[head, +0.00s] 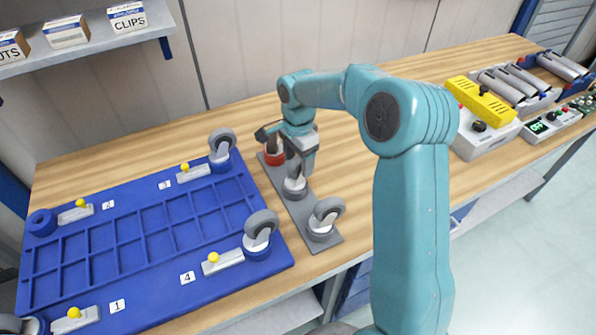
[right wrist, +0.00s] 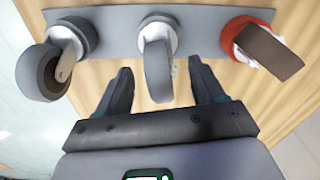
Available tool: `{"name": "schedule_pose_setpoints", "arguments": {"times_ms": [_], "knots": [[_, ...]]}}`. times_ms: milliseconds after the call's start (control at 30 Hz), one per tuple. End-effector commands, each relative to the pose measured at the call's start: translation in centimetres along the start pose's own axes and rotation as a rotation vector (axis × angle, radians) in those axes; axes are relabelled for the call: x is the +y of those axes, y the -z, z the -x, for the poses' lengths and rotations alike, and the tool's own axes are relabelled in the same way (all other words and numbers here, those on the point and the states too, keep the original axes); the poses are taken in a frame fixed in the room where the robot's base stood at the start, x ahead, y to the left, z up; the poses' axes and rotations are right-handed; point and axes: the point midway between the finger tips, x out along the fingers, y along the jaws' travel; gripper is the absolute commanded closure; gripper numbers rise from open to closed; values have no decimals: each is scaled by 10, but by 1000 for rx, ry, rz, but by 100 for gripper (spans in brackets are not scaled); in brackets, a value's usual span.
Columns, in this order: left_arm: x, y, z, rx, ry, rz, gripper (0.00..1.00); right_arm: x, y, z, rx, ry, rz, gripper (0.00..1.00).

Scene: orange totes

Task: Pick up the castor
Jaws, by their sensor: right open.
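A grey strip (head: 290,207) on the bench carries three castors in a row. The middle castor (head: 295,185) has a grey wheel. The near castor (head: 326,216) also has a grey wheel. The far castor (head: 267,134) has a dark brownish wheel and sits in a red holder (head: 274,156). My right gripper (head: 303,168) is open at the middle castor. In the right wrist view, the fingers of my right gripper (right wrist: 160,75) stand either side of that castor's wheel (right wrist: 158,72), with gaps visible. My left gripper is not in view.
A blue board (head: 140,240) lies left of the strip. Castors stand at its corners near labels 3 (head: 221,145) and 4 (head: 260,232). The corner socket near label 2 (head: 42,222) is empty. A yellow-topped device (head: 482,100) stands at the right.

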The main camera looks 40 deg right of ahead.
Motion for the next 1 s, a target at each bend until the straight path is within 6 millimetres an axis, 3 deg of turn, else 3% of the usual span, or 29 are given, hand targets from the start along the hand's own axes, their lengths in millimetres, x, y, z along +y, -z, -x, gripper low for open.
{"name": "schedule_pose_setpoints", "arguments": {"times_ms": [167, 400, 600, 1000], "knots": [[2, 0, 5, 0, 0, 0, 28, -1, 0, -20, -1, -1, 0, 32], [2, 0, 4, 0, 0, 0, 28, -2, 0, -22, 0, 2, 0, 32], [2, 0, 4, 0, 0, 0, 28, -2, 0, -22, 0, 2, 0, 97], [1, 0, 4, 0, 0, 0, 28, -2, 0, -15, 1, 4, 0, 100]]}}
